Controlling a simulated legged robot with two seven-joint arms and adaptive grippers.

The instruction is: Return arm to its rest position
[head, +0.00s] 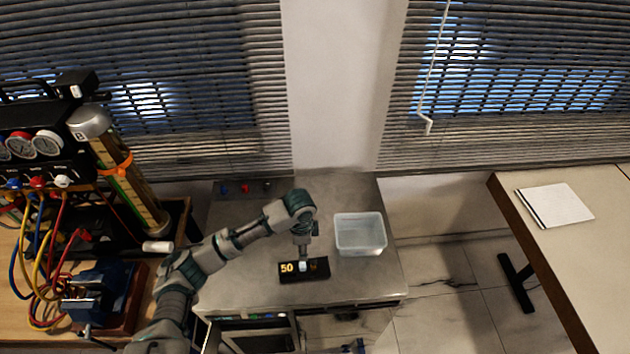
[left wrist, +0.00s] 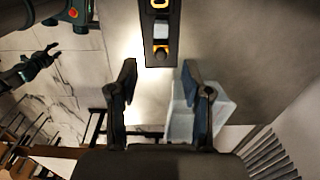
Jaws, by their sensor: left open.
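My left arm reaches in from the left in the head view. Its gripper (head: 304,258) points down at a black display block (head: 289,270) reading an orange "50" on the grey cabinet top. In the left wrist view the left gripper (left wrist: 160,75) has its two fingers wide apart with nothing between them. The black block (left wrist: 149,45) lies just beyond the fingertips there; I cannot tell whether they touch it. A dark gripper (left wrist: 40,63), seemingly my right one, shows small at the left of the wrist view; its jaw opening is unclear.
A clear plastic bin (head: 360,234) stands right of the left gripper on the cabinet top (head: 355,285). At left, a bench holds a gauge panel (head: 36,145), coloured hoses and a tilted cylinder (head: 130,175). A table with white paper (head: 555,205) is at right.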

